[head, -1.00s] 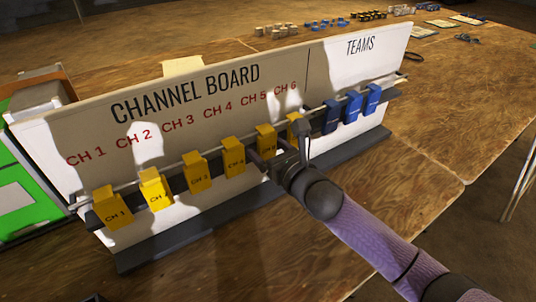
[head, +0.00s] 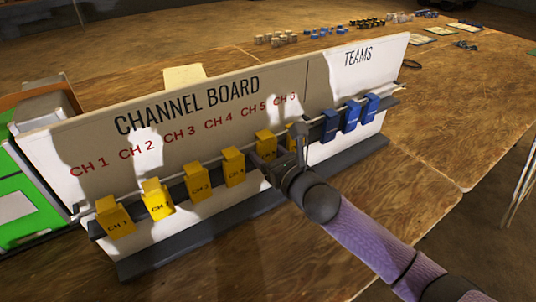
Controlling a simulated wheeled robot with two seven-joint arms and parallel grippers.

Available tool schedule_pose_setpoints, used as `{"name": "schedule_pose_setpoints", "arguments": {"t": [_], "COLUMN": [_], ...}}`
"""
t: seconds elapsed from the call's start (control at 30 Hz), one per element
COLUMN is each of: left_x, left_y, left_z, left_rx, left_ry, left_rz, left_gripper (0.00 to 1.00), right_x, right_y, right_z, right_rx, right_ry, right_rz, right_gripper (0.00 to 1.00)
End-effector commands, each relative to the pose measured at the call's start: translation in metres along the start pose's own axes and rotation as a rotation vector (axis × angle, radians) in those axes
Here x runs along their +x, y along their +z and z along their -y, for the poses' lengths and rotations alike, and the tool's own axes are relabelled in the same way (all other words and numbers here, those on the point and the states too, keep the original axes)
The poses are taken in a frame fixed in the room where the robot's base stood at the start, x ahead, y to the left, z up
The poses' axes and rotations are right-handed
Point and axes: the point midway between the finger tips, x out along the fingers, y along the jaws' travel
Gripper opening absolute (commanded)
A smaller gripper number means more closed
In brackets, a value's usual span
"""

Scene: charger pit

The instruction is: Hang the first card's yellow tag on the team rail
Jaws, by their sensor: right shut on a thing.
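My right gripper (head: 280,158) is at the board's front, by the yellow tags under CH 5 and CH 6. It is shut on a yellow tag (head: 291,136), mostly hidden by the gripper, at the CH 6 end of the row. Whether that tag is still on its rail is hidden. The yellow CH 5 tag (head: 265,144) hangs just left of it. The team rail (head: 399,89) is under the word TEAMS, with blue tags (head: 350,117) hanging from it. Several cards (head: 440,30) lie far back right; their writing is too small to read. My left gripper is not in view.
The channel board (head: 80,135) stands on a dark base (head: 190,243) on the wooden table. More yellow tags (head: 197,181) hang to the left. A green case (head: 25,200) is at the left edge. Small items (head: 275,38) line the table's back. The right front is clear.

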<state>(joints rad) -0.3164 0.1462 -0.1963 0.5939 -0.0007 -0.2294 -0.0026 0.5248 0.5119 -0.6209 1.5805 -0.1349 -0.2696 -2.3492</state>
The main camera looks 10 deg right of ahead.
Motion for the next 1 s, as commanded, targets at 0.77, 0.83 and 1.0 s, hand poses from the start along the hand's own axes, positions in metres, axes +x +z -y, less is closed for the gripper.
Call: {"name": "schedule_pose_setpoints", "arguments": {"t": [0.77, 0.83, 1.0], "left_x": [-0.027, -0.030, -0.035], "left_y": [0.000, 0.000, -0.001], "left_z": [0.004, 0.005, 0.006], "left_rx": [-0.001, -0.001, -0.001], "left_ry": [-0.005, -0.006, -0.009], "left_rz": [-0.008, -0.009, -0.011], "left_gripper": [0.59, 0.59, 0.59], "right_x": [-0.043, -0.051, -0.069], "right_y": [0.003, 0.002, -0.001], "right_z": [0.000, 0.000, 0.000], "right_rx": [0.001, 0.000, 0.000], "right_ry": [0.000, 0.000, 0.001], "right_rz": [-0.001, -0.001, -0.001], "right_gripper": [0.12, 0.12, 0.12]}}
